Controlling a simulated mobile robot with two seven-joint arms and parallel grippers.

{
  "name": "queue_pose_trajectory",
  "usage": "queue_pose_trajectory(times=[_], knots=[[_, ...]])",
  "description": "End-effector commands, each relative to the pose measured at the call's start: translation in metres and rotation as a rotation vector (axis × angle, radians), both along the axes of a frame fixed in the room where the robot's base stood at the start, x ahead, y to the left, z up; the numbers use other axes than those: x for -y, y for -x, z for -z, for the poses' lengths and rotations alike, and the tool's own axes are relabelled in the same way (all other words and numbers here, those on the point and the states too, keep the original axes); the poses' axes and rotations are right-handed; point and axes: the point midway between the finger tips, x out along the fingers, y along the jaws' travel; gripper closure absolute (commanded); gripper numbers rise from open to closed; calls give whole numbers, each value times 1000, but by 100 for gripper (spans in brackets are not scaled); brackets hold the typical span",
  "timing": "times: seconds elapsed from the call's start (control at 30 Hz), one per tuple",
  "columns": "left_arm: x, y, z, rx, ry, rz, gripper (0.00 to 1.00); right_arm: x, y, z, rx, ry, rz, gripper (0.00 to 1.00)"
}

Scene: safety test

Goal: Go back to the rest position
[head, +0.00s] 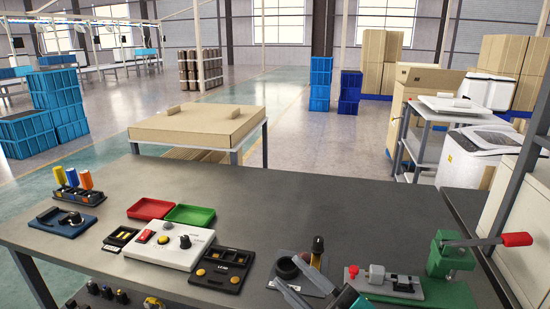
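My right gripper (286,269) shows at the bottom, right of centre. Its two pale fingers point up and to the left and stand apart. A dark round part (287,267) on a grey base lies at the fingertips in the picture; I cannot tell whether they touch it. I see nothing held between the fingers. My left gripper is not in view.
The grey table (240,205) bears a white control box (170,249), red (150,208) and green (189,214) trays, a black panel (221,270), a screwdriver rack (79,192) and a green vise-like device (451,258). The table's far middle is bare.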

Motion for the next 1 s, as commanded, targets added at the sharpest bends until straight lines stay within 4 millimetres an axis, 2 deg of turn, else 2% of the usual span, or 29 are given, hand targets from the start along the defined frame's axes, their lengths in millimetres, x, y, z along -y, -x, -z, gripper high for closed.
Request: queue_pose_trajectory(times=[0.03, 0.07, 0.17, 0.2, 0.3, 0.43, 0.5, 0.6, 1.0], knots=[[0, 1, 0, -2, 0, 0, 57, 19, -4, 27, -139, -49, 109, 65], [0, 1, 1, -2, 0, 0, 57, 31, -7, 44, -219, -71, 173, 65], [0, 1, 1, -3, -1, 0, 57, 71, 0, 108, -500, -118, 366, 65], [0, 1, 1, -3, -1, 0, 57, 85, 8, 134, -606, -126, 430, 65], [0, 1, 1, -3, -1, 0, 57, 111, 38, 190, -842, -131, 551, 65], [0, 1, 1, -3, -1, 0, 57, 131, 79, 240, -1072, -123, 642, 65], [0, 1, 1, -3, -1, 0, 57, 136, 95, 256, -1150, -119, 667, 65], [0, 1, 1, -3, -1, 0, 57, 140, 109, 268, -1214, -116, 686, 65], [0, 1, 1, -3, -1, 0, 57, 141, 112, 271, -1229, -114, 690, 65]])
